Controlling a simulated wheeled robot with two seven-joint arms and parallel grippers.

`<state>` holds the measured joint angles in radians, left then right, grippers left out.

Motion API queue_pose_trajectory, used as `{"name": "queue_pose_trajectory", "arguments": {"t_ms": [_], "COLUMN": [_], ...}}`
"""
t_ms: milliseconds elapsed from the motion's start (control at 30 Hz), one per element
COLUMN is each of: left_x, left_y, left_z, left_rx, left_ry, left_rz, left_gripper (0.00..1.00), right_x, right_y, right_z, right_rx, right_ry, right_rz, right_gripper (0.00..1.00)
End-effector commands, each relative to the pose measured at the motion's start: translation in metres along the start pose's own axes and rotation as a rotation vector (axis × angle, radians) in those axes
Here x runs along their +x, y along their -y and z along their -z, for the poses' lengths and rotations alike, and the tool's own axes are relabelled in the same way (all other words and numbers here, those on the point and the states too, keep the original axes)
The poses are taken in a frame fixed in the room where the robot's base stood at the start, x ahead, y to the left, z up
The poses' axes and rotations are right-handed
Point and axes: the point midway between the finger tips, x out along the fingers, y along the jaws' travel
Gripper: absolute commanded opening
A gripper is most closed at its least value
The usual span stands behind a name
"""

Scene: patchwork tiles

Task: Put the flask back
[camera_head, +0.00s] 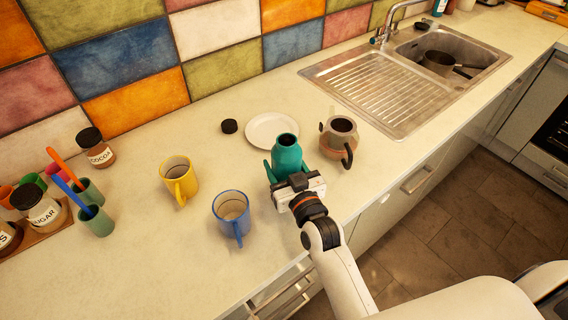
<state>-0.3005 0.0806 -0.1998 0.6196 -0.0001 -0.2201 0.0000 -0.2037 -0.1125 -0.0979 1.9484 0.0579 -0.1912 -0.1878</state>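The teal flask (287,156) stands upright near the counter's front edge, with its dark round mouth facing up and no lid on it. My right gripper (287,172) comes in from the lower right, low on the near side of the flask. Its fingers flank the flask's body closely. I cannot tell whether they press on it or stand slightly apart. The gripper body hides the flask's lower part and base, so contact with the counter is unclear. A small black lid (229,126) lies on the counter behind, to the left. My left gripper is not in view.
A white plate (268,131) lies behind the flask. A brown pot (340,139) stands close on its right. A blue mug (231,214) and yellow mug (178,178) are to the left. Jars and cups crowd the far left. The sink (400,80) is at back right.

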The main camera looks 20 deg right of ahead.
Motion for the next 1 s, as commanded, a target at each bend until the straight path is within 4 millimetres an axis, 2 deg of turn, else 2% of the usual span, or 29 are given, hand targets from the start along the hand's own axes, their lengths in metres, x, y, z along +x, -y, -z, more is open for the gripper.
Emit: {"name": "queue_pose_trajectory", "arguments": {"t_ms": [267, 300, 400, 733, 867, 1000], "left_x": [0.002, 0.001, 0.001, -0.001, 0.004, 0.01], "left_y": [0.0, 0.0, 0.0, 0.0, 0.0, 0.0], "left_z": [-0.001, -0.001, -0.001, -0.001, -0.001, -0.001], "left_rx": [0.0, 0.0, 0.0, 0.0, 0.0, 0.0], "left_ry": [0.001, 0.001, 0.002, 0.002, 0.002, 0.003], "left_rz": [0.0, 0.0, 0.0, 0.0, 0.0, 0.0], "left_gripper": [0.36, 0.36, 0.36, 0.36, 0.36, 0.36], "right_x": [0.0, 0.0, 0.0, 0.0, -0.016, -0.045], "right_y": [0.0, 0.0, 0.0, 0.0, 0.0, 0.0], "right_z": [0.002, 0.001, 0.001, -0.003, 0.002, 0.003], "right_rx": [0.0, 0.0, 0.0, 0.0, 0.0, 0.0], "right_ry": [0.004, 0.001, 0.001, 0.002, -0.001, -0.003], "right_rz": [0.0, 0.0, 0.0, 0.0, 0.0, -0.001], "right_gripper": [0.26, 0.66, 0.81, 0.81, 0.81, 0.81]}}
